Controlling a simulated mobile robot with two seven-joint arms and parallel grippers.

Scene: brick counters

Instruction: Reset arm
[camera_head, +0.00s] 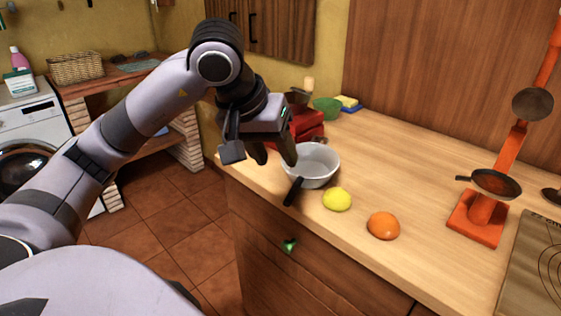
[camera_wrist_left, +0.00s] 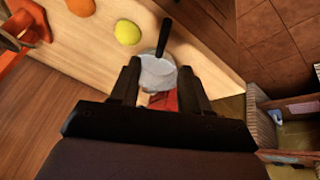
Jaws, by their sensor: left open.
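My left arm reaches in from the left of the head view. Its left gripper (camera_head: 264,157) hangs over the counter's near left edge, beside a grey pan. The fingers are apart with nothing between them in the head view. In the left wrist view the open gripper (camera_wrist_left: 165,75) frames the pan (camera_wrist_left: 157,72), which lies beyond the fingertips. The pan (camera_head: 313,164) sits on the counter with its black handle pointing toward the front edge. My right gripper is not in either view.
A lemon (camera_head: 337,199) and an orange (camera_head: 383,226) lie on the wooden counter (camera_head: 430,180). An orange stand (camera_head: 490,215) holding pans is at the right. A red object (camera_head: 308,126), a green bowl (camera_head: 327,108) and a sponge (camera_head: 349,103) are behind the pan. Tiled floor lies left.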

